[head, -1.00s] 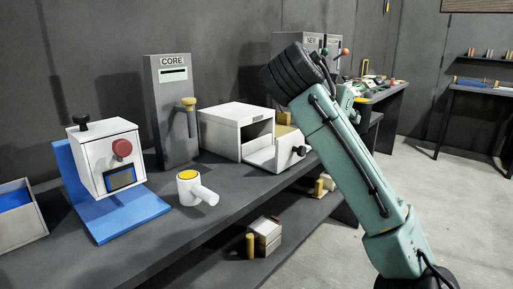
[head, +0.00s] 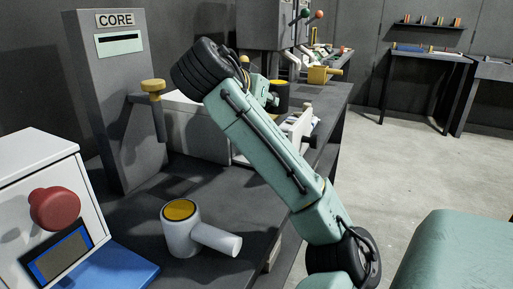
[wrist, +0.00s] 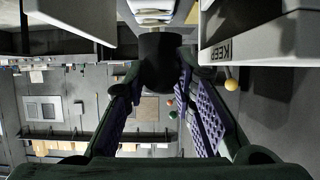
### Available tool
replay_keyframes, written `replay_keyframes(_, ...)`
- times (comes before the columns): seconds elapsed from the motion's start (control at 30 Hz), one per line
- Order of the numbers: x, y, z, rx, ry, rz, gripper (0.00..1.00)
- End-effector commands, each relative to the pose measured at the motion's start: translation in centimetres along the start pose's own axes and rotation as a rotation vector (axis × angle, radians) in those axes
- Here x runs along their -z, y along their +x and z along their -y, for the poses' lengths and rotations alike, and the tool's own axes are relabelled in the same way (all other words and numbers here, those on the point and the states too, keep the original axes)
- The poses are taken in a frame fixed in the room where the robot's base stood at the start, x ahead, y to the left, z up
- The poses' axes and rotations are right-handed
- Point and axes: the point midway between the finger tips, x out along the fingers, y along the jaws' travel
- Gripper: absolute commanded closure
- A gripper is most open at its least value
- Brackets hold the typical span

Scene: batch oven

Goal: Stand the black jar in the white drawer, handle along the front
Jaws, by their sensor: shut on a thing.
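The black jar with a yellow top (head: 281,97) is held upright beyond my arm in the head view. In the wrist view it is a dark cylinder (wrist: 160,62) between my purple-padded fingers. My gripper (wrist: 160,85) is shut on it; in the head view the gripper (head: 268,97) is largely hidden by my arm. The white drawer (head: 298,126) stands pulled out near the jar, partly covered by my arm. White panels show on both sides in the wrist view, the right one marked KEEP (wrist: 262,42). I cannot tell the handle's direction or the jar's height above the drawer.
A white jar with a yellow top (head: 181,228) and a side handle stands on the dark bench (head: 225,190). The grey CORE column (head: 122,110) with a yellow-knobbed lever and a white box with a red knob (head: 56,208) stand left. Open floor lies right.

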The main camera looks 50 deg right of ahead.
Motion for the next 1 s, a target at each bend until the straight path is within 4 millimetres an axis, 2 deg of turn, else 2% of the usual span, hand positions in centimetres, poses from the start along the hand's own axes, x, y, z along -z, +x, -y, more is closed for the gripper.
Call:
replay_keyframes(0.23, -4.0, 1.9, -0.2, -0.002, -0.001, 0.0, 1.0)
replay_keyframes(0.6, -8.0, 3.8, -0.2, -0.002, -0.001, 0.0, 1.0)
replay_keyframes(0.7, -8.6, 4.0, -0.2, 0.0, 0.0, -0.001, 1.0)
replay_keyframes(1.0, -8.9, 4.2, -0.1, 0.001, 0.001, 0.0, 1.0)
